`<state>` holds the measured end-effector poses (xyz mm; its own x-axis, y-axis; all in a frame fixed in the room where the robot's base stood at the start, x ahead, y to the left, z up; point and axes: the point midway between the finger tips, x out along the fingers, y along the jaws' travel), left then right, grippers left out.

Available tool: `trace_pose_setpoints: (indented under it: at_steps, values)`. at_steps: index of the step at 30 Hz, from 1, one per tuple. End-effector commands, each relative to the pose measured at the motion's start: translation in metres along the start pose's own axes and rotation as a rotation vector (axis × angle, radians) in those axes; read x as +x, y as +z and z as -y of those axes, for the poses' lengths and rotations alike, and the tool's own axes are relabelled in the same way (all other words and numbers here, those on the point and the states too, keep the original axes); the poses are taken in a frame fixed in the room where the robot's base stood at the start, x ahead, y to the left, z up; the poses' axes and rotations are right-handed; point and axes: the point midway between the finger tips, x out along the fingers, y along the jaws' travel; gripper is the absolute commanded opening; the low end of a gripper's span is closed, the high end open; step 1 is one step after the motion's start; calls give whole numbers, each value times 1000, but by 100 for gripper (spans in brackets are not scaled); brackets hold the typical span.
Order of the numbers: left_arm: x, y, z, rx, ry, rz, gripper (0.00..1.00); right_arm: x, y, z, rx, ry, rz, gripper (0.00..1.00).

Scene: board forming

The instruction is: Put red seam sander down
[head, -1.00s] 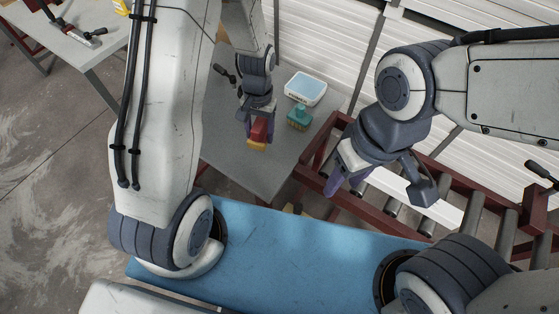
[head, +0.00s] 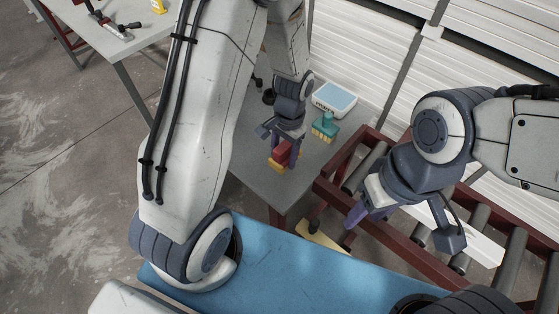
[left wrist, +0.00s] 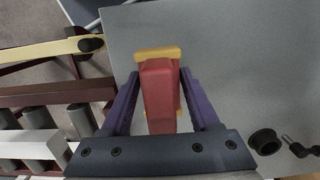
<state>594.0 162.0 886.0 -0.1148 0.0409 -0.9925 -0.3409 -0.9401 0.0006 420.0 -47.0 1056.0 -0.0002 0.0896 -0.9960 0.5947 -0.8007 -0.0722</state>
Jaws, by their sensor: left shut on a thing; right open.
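The red seam sander (head: 281,153) has a red body on a yellow base. My left gripper (head: 287,152) is shut on it, over the near part of the grey table. In the left wrist view the sander (left wrist: 159,88) sits between the two purple fingers of my left gripper (left wrist: 163,100), with the grey tabletop (left wrist: 250,70) below. I cannot tell whether its base touches the table. My right gripper (head: 402,222) is open and empty above the roller conveyor.
A teal brush-like tool (head: 326,126) and a white tray with a blue inside (head: 335,99) stand behind the sander. The roller conveyor's red frame (head: 352,158) is close to the table's right. A blue surface (head: 290,270) lies in front. A second table (head: 100,35) holds tools.

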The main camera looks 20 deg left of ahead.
Motion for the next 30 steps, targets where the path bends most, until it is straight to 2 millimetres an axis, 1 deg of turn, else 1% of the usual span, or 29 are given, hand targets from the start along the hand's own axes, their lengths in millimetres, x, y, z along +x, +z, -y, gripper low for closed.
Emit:
trace_pose_setpoints:
  at_steps: [1,4,7,10,13,15,22,26,27,28,29,30]
  values:
    - [3,1,6,-3,1,0,18,-2,0,0,0,0,0,50]
    - [8,2,12,-2,0,-1,18,-2,0,0,0,0,0,50]
    - [17,1,14,1,1,2,18,-3,0,0,0,0,0,50]
    - [33,0,13,2,1,3,18,-4,0,0,0,0,0,50]
    - [44,-3,13,1,1,0,18,-5,0,0,0,0,0,50]
    - [48,-3,13,1,0,0,18,-5,0,0,0,0,0,50]
    - [48,-4,13,0,0,-2,18,-5,0,0,0,0,0,50]
    - [52,-4,13,0,0,-2,18,-2,0,0,0,0,0,50]
    - [52,-4,13,0,0,-2,74,-2,0,0,0,0,0,50]
    - [51,-4,13,0,0,-2,85,-3,0,0,0,0,0,50]
    - [51,-4,13,0,0,-2,92,-3,0,0,0,0,0,50]
    - [51,-4,13,0,0,-2,92,-3,0,0,0,0,0,50]
